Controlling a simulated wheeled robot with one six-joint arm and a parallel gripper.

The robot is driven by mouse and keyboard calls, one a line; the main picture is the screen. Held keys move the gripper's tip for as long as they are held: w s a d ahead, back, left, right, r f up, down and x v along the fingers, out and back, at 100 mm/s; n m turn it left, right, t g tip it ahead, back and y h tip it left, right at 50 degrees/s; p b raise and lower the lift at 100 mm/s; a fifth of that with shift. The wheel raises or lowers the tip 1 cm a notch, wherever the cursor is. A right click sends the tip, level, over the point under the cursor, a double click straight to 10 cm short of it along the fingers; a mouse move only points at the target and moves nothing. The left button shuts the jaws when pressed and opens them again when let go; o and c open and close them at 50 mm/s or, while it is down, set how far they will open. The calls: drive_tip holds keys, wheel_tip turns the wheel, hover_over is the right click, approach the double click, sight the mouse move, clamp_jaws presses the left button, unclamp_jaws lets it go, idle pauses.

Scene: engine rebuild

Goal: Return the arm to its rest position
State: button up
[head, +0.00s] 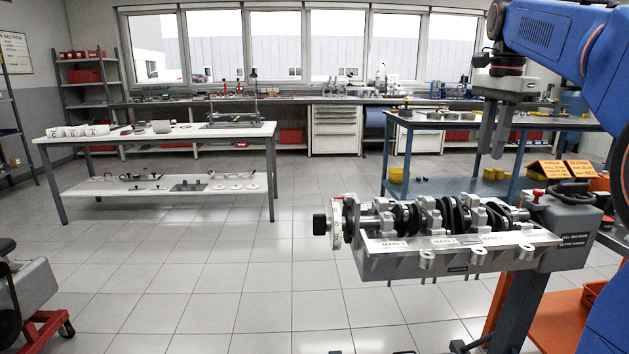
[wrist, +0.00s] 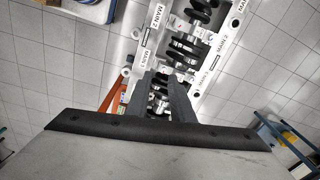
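My gripper (head: 493,154) hangs fingers-down at the upper right of the head view, at the end of my blue arm. Its two dark fingers are apart and hold nothing. It is above the engine block (head: 455,257), with clear air between them in the head view. The block carries a crankshaft (head: 400,218) with dark counterweights, lying along its top under several light caps. In the wrist view the gripper (wrist: 166,78) shows a gap between its fingers, and the crankshaft (wrist: 190,47) is seen beyond and through it.
The block sits on a stand with a grey head (head: 570,235). A blue workbench (head: 470,187) stands behind it. A white table (head: 160,137) is at the left, and a long counter runs under the windows. The tiled floor (head: 240,280) at centre left is clear.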

drive_tip(key=s+a+f+n+t, duration=0.1)
drive_tip(key=s+a+f+n, duration=0.3)
drive_tip(key=s+f, duration=0.5)
drive_tip(key=s+a+f+n+t, duration=0.1)
drive_tip(key=s+a+f+n, duration=0.3)
drive_tip(key=s+f, duration=0.5)
drive_tip(key=s+a+f+n+t, duration=0.2)
drive_tip(key=s+a+f+n, duration=0.2)
drive_tip(key=f, duration=1.1)
drive_tip(key=s+n, duration=0.3)
drive_tip(key=s, duration=0.2)
drive_tip(key=shift+s+a, duration=0.35)
drive_tip(key=shift+s, duration=0.05)
